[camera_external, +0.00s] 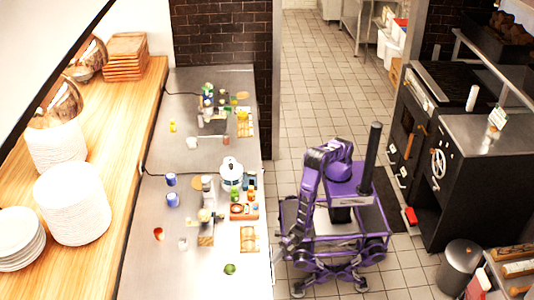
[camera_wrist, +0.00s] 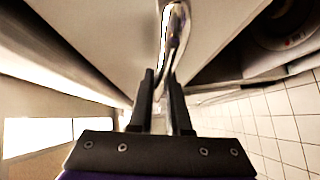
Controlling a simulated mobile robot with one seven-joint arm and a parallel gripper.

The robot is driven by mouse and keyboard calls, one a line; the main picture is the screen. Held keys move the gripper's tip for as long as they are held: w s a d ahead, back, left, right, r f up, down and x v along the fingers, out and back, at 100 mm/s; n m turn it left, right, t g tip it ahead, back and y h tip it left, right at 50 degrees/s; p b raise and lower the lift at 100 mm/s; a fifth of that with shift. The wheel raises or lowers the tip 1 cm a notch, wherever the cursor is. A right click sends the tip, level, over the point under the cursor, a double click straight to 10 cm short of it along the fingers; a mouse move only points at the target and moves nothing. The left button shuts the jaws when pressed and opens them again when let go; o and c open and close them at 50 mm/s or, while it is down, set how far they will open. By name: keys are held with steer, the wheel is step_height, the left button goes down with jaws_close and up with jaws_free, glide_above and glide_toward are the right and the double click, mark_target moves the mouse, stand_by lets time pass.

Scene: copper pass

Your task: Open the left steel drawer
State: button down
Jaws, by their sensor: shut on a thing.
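In the wrist view my gripper (camera_wrist: 163,78) is shut on a shiny chrome bar handle (camera_wrist: 174,28), which runs up from between the two dark fingers. Pale steel front panels (camera_wrist: 100,38) lie around the handle. I cannot tell from this close view how far the drawer stands out, if at all. In the external view my arm reaches down beside the right side of the steel counter (camera_external: 205,272), with my gripper low near the counter's edge. The drawer fronts and handle are hidden there.
The counter holds several jars, a white pot (camera_external: 231,173), blue cups (camera_external: 172,200) and small boards. A black oven (camera_external: 470,170) stands across the tiled aisle, with a grey bin (camera_external: 459,268) near it. The aisle floor (camera_external: 320,105) behind my base is clear.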

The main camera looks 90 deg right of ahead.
steer(key=s, duration=3.4)
steer(key=shift+s, duration=0.35)
steer(key=c, duration=0.9)
jaws_free()
steer(key=v, duration=0.7)
steer(key=shift+s+d+p, duration=0.15)
steer(key=shift+s+p, duration=0.05)
steer(key=shift+p, duration=0.2)
